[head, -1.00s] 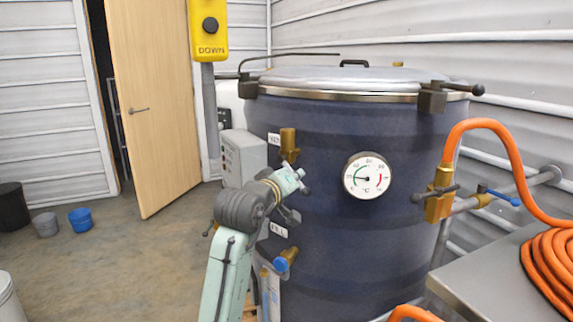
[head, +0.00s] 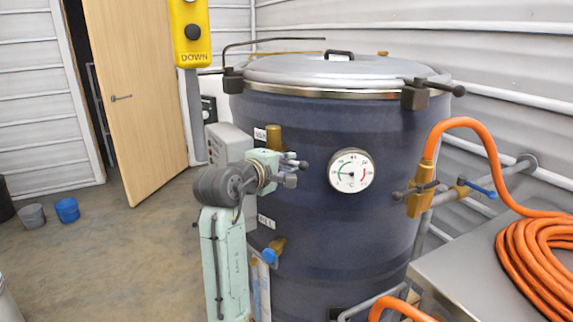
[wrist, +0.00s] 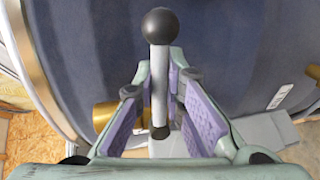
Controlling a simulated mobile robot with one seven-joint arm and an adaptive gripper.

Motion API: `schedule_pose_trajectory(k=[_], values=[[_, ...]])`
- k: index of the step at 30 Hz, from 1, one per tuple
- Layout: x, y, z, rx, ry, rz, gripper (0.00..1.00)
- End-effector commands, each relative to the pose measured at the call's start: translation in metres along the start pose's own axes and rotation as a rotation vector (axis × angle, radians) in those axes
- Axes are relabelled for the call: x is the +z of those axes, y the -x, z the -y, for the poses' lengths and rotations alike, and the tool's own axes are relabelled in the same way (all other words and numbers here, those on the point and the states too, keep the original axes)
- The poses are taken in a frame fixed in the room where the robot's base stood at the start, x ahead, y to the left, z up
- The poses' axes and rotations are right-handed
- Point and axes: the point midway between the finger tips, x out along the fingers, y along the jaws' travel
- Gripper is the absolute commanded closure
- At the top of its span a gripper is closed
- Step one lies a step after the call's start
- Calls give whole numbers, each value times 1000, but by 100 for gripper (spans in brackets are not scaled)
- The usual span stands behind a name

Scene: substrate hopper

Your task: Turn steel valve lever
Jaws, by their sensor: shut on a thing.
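The steel lever (wrist: 160,85) with a black ball knob (wrist: 159,25) runs between my gripper's purple-padded fingers in the wrist view. My gripper (wrist: 160,105) is shut on this lever, with the knob sticking out past the fingertips. A brass valve body (wrist: 105,115) shows partly behind the left finger. In the head view my gripper (head: 289,170) is at the left side of the dark blue vessel (head: 310,225), just below an upright brass fitting (head: 273,138). The gripper largely hides the lever there.
A dial gauge (head: 351,171) is to the right of my gripper. A lower brass valve with a blue knob (head: 269,255) is below it. A grey box (head: 228,145) stands behind. A steel table (head: 475,275) with an orange hose (head: 540,255) is at right.

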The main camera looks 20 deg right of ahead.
Motion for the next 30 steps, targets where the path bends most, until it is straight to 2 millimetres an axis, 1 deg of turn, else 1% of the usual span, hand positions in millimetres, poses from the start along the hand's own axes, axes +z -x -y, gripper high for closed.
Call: schedule_pose_trajectory(k=[7,19,20,28,30], values=[[0,1,-2,0,43,8,100],[-1,1,-4,2,48,9,100],[-1,1,-4,2,47,9,88],[0,1,-3,1,45,9,70],[0,1,-3,1,45,9,69]])
